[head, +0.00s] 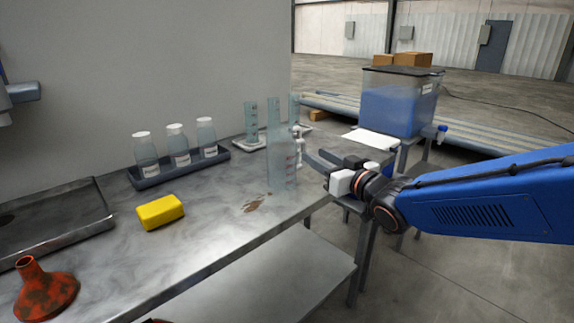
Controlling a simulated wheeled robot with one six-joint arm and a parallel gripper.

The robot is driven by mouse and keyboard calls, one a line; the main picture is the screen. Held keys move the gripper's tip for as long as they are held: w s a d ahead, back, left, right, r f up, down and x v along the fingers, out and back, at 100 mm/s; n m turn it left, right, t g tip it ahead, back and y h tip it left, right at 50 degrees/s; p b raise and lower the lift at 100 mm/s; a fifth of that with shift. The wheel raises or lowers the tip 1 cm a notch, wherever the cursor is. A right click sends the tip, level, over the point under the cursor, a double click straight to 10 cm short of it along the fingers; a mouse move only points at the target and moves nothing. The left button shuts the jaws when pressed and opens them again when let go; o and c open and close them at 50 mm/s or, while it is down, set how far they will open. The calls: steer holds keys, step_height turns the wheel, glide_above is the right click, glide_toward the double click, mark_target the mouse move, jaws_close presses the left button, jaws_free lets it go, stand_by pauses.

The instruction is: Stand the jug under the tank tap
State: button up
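A tall clear jug (279,165) with red markings stands upright near the right end of the metal bench. Its pale handle (299,148) faces right, toward my gripper. My gripper (312,156) is just right of the handle, with its dark fingers apart and pointing at it. I cannot tell whether a finger touches the handle. The tank (398,108), clear with blue liquid, stands on a separate stand at the back right. The space under the tap looks empty.
On the bench (220,235) are a yellow sponge (160,212), a rack of bottles (180,163), graduated cylinders on a white tray (251,135), a dark tray (55,225) and a rusty funnel (45,292). A brown stain (254,203) lies by the jug. White paper (366,140) lies before the tank.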

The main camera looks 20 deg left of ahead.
mark_target(305, 149)
steer(key=shift+x, duration=3.45)
steer(key=shift+s+a+r, duration=0.1)
steer(key=shift+s, duration=0.1)
jaws_close()
